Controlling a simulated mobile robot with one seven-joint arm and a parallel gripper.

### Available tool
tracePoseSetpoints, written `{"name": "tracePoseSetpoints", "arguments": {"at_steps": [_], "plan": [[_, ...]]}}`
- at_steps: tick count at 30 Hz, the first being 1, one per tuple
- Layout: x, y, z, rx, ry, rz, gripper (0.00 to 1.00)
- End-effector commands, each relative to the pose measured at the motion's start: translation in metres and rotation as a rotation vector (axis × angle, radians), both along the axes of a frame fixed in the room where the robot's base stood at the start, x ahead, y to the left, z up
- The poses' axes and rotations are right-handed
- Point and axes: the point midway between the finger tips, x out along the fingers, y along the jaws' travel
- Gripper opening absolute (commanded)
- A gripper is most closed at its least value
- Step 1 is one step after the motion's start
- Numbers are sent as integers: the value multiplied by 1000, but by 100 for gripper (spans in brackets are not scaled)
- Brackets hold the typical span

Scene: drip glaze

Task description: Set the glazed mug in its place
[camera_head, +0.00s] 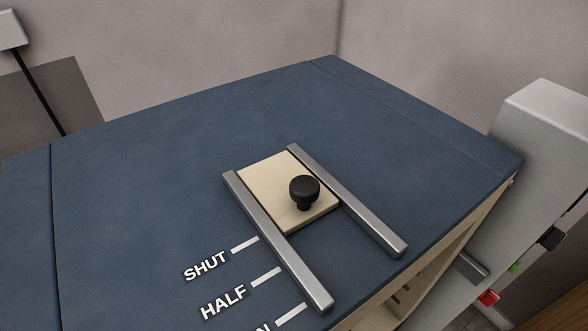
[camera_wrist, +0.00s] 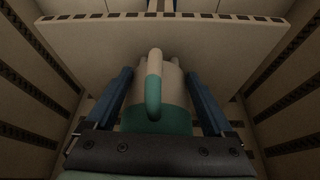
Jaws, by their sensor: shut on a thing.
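In the wrist view my gripper (camera_wrist: 156,100) has its two blue fingers on either side of the glazed mug (camera_wrist: 172,80). It is shut on the mug. The mug is cream toward the far end and teal at the near end. Its handle (camera_wrist: 154,85) faces the camera. A cream shelf (camera_wrist: 220,50) with a notched edge spans the view beyond the mug. I cannot tell whether the mug touches it. Neither the gripper nor the mug shows in the head view.
Slotted kiln-like walls (camera_wrist: 283,90) stand close on both sides in the wrist view. In the head view, a cream sliding plate (camera_head: 270,180) with a black knob (camera_head: 304,190) lies between two metal rails (camera_head: 350,200), beside the SHUT mark, on a blue top (camera_head: 140,170).

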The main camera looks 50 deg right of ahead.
Motion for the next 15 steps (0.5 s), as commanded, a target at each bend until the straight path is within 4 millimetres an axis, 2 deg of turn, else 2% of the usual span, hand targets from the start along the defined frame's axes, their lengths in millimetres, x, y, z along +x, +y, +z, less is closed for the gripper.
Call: {"name": "tracePoseSetpoints", "arguments": {"at_steps": [10,11,12,15], "plan": [[0,0,-3,-1,-2,1,0],[0,0,-3,0,0,0,92],[0,0,-3,0,0,0,99],[0,0,-3,0,0,0,100]]}}
